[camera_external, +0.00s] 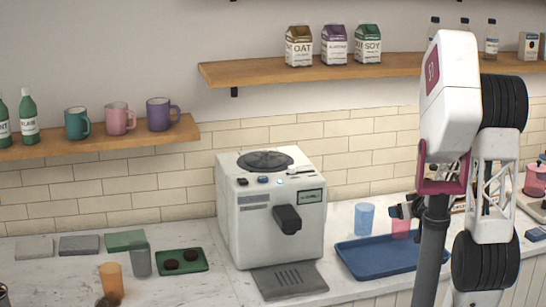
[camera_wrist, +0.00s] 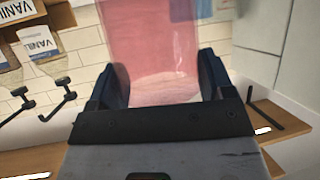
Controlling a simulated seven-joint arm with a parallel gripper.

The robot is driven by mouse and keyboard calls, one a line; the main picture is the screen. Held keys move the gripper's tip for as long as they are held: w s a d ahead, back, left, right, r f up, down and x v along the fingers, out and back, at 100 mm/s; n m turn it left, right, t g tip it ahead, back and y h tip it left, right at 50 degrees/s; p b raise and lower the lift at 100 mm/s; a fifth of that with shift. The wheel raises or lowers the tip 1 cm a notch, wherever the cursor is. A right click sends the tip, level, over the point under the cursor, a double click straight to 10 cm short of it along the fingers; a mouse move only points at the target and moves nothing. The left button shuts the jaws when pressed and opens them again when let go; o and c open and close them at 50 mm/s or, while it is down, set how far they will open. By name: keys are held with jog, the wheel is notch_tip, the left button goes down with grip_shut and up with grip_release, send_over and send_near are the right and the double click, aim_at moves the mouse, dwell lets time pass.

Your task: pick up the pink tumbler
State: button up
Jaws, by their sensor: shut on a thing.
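The pink tumbler (camera_external: 401,229) shows at the right of the blue tray in the external view, partly hidden by my gripper (camera_external: 403,210). In the wrist view the translucent pink tumbler (camera_wrist: 158,45) stands between the two dark fingers of my gripper (camera_wrist: 157,80), one on each side. My gripper is shut on it. Its top is cut off by the wrist view's upper edge. I cannot tell whether its base touches the tray or hangs just above it.
A blue tray (camera_external: 368,262) lies under this area, with a light blue tumbler (camera_external: 364,218) close on the left. The coffee machine (camera_external: 270,215) stands farther left. A wooden shelf (camera_external: 390,67) with cartons and bottles runs above. Grey (camera_external: 140,259) and orange (camera_external: 111,279) tumblers stand far left.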

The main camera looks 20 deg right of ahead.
jog(key=shift+s+a+r, duration=0.1)
jog(key=shift+s+a, duration=0.05)
jog(key=shift+s, duration=0.5)
jog(key=shift+s+a+r, duration=0.1)
jog(key=shift+s, duration=0.5)
